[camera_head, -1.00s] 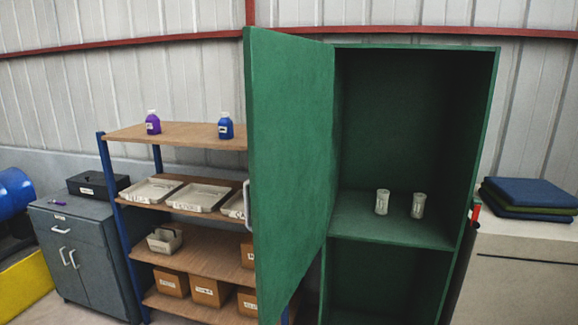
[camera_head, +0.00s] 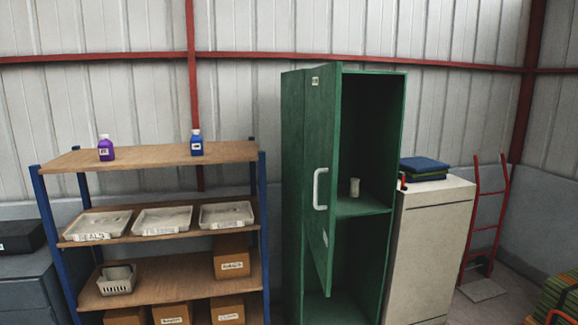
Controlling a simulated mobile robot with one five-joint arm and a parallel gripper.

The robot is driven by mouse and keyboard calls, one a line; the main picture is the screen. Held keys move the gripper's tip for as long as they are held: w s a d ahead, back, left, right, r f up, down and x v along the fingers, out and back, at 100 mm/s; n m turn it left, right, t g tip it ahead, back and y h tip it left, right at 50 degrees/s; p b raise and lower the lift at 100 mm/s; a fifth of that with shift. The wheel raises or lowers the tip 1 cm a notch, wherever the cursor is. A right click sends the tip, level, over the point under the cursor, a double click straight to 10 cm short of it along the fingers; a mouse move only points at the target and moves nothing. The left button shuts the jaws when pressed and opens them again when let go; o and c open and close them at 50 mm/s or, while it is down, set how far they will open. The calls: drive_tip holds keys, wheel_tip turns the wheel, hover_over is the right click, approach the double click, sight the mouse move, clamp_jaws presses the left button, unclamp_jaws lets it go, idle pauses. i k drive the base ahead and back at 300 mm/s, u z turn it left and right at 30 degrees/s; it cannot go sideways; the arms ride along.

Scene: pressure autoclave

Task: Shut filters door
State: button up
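The green cabinet (camera_head: 396,175) stands upright right of the middle in the head view. Its green door (camera_head: 318,130) is hinged on the left and stands partly open, swung out towards me. The door carries a pale handle (camera_head: 320,189) at mid height and a small label (camera_head: 315,82) near the top. The right part of the interior shows past the door's edge. One white canister (camera_head: 354,187) is on the middle shelf; the door hides the left of that shelf. My gripper is not in view.
A blue-framed shelf unit (camera_head: 150,156) with bottles, trays and boxes stands left of the cabinet. A pale cabinet (camera_head: 433,240) with folded cloths (camera_head: 424,166) on top stands right of it. A red hand truck (camera_head: 488,215) leans by the wall.

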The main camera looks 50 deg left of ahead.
sight(323, 85)
drive_tip(key=z, duration=0.2)
drive_tip(key=k, duration=0.4)
drive_tip(key=u, duration=1.85)
drive_tip(key=i, duration=1)
drive_tip(key=u, duration=2.9)
drive_tip(key=i, duration=0.1)
drive_tip(key=z, duration=0.55)
drive_tip(key=k, duration=0.6)
